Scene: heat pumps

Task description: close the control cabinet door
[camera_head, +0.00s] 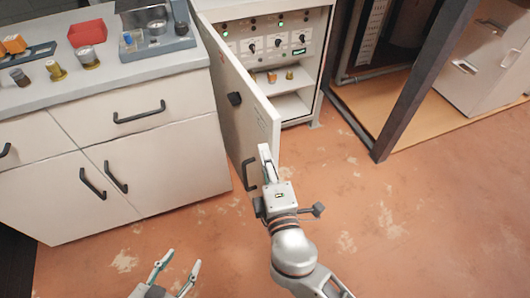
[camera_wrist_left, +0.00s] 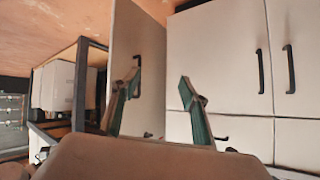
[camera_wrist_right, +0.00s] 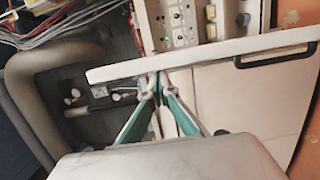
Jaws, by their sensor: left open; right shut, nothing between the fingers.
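The control cabinet (camera_head: 270,45) has its pale door (camera_head: 232,90) swung wide open, showing switches and shelves inside. The door reaches toward me, with dark handles on its left face, including a lower handle (camera_head: 249,174). My right gripper (camera_head: 265,152) is shut and empty at the door's free edge; contact cannot be told. In the right wrist view its fingertips (camera_wrist_right: 160,86) overlap the edge of the door (camera_wrist_right: 205,55). My left gripper (camera_head: 178,270) is open and empty, low over the floor, left of the door. In the left wrist view the door (camera_wrist_left: 150,60) stands beyond its fingers (camera_wrist_left: 156,88).
A white drawer unit (camera_head: 150,130) with a worktop of small parts and a red bin (camera_head: 87,33) stands left of the door. A dark post (camera_head: 420,90) stands at the right. The floor (camera_head: 400,220) in front is clear.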

